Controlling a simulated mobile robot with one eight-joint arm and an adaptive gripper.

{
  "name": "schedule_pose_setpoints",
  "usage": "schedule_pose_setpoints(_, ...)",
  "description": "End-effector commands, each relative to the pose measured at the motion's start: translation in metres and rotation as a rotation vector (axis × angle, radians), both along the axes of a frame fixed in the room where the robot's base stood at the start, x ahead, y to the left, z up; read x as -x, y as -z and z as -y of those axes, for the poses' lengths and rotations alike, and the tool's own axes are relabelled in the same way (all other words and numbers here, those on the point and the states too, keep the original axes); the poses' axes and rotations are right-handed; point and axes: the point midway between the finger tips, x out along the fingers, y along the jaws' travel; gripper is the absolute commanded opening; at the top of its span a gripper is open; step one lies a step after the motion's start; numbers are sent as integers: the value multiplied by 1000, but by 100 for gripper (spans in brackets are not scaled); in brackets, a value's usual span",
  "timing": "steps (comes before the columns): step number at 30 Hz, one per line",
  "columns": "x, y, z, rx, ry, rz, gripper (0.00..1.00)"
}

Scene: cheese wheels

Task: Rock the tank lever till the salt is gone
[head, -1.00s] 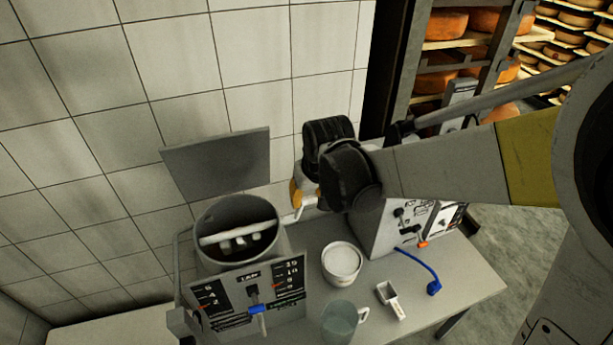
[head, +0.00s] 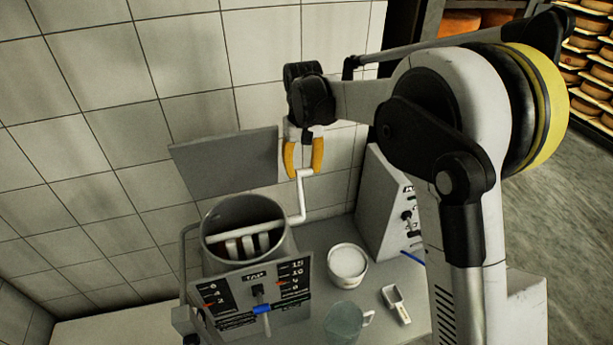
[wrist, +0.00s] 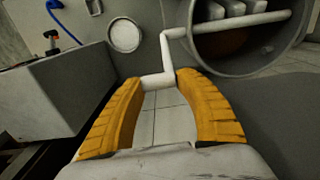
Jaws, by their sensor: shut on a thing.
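The grey tank (head: 216,257) is open at the top, with a white shaft (head: 245,230) and white paddles across its mouth. A white cranked lever (head: 302,200) runs from this shaft and rises on the tank's right side. My gripper (head: 303,172) is shut on the lever's upper handle with its yellow fingers. In the wrist view my gripper (wrist: 158,85) closes around the end of the lever (wrist: 168,58). The paddles (wrist: 232,9) show inside the tank mouth at the top right. The lower inside is dark, and I cannot make out salt there.
A white tub (head: 347,264) with pale contents, a white scoop (head: 396,303) and a clear jug (head: 343,322) stand on the table right of the tank. A grey control box (head: 385,205) stands behind them. A grey panel (head: 225,163) is behind the tank, near the tiled wall.

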Motion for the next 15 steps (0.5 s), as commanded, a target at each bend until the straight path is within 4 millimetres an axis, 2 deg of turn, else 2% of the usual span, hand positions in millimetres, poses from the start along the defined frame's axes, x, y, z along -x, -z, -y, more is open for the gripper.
schedule_pose_setpoints(6, -14, 6, -2, 2, 2, 4, 1)
schedule_pose_setpoints(15, -22, 9, -4, 1, 3, 8, 0)
